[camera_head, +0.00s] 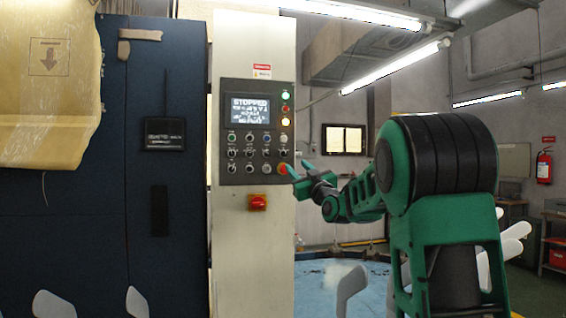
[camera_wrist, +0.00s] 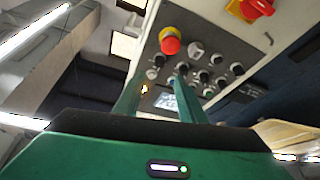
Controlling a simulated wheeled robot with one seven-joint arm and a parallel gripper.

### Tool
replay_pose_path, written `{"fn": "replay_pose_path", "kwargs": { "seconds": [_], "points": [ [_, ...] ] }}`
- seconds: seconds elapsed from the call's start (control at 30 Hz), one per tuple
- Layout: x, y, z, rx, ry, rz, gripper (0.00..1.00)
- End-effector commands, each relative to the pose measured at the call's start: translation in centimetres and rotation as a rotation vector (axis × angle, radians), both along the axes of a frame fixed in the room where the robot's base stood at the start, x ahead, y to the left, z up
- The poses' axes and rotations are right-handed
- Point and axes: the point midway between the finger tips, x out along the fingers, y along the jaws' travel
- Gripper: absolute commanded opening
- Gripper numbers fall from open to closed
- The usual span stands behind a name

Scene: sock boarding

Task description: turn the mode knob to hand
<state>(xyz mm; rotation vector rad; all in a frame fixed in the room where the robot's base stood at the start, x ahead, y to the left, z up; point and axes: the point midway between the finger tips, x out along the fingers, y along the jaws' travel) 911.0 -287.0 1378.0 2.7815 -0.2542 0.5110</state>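The control panel (camera_head: 258,104) is on a pale cabinet column, with a screen reading STOPPED and rows of small knobs and buttons (camera_head: 249,152) below it. Labels are too small to read, so I cannot tell which is the mode knob. In the wrist view, a larger grey knob (camera_wrist: 196,50) sits beside the red mushroom button (camera_wrist: 170,42), with several dark knobs (camera_wrist: 216,59) nearby. My gripper (camera_head: 297,170) is at the panel's lower right, near the red button. Its two fingers (camera_wrist: 158,90) are apart with nothing between them. Contact with the panel is not visible.
A red rotary switch on a yellow plate (camera_head: 257,202) is below the panel. A dark blue cabinet (camera_head: 60,235) stands left, with a tan hanging cover (camera_head: 45,85). A blue round surface (camera_head: 320,285) and pale foot-shaped boards (camera_head: 350,285) are low in front. Open space lies right of the column.

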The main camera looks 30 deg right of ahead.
Motion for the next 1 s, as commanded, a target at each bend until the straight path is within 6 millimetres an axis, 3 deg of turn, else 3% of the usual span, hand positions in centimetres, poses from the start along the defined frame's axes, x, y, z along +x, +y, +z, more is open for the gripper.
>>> {"fn": "replay_pose_path", "kwargs": {
  "seconds": [0.6,1.0],
  "points": [
    [8.5,-1.0,3.3,-0.001,0.002,0.0,0.37],
    [9.5,-1.2,3.8,0.001,0.002,0.0,0.37]
  ]
}}
